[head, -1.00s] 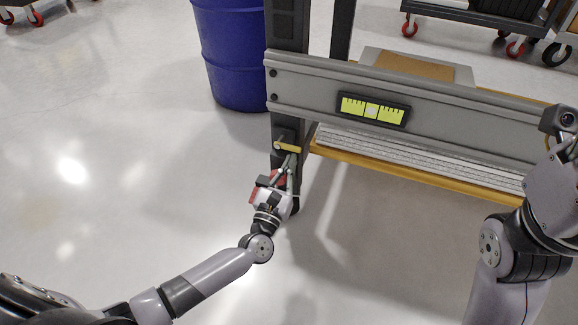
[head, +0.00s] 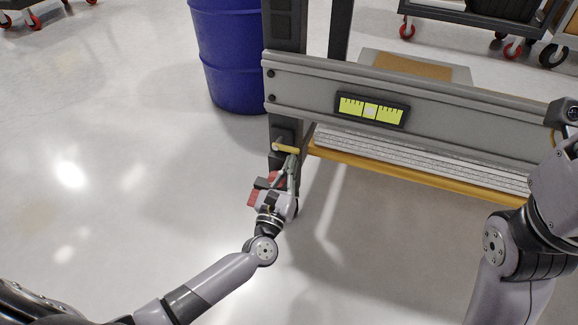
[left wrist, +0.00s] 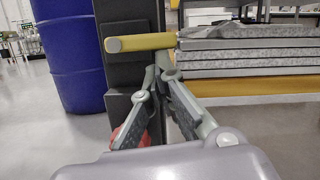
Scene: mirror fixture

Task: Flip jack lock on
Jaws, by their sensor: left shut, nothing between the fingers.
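The jack lock shows as a yellow lever (head: 287,149) on the dark upright post, below the grey beam. It also shows in the left wrist view (left wrist: 140,42), lying roughly level across the post with its rounded end to the left. My left gripper (head: 292,163) is just below the lever. In the left wrist view its fingers (left wrist: 161,66) meet at the tips with nothing between them, just under the lever's right part. I cannot tell whether the tips touch the lever. My right arm shows at the right edge, but its gripper is out of view.
The grey beam (head: 450,120) with a yellow-green gauge (head: 370,110) crosses above the lever. A blue barrel (head: 228,50) stands behind the post at left. A yellow-edged platform (head: 420,172) lies behind to the right.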

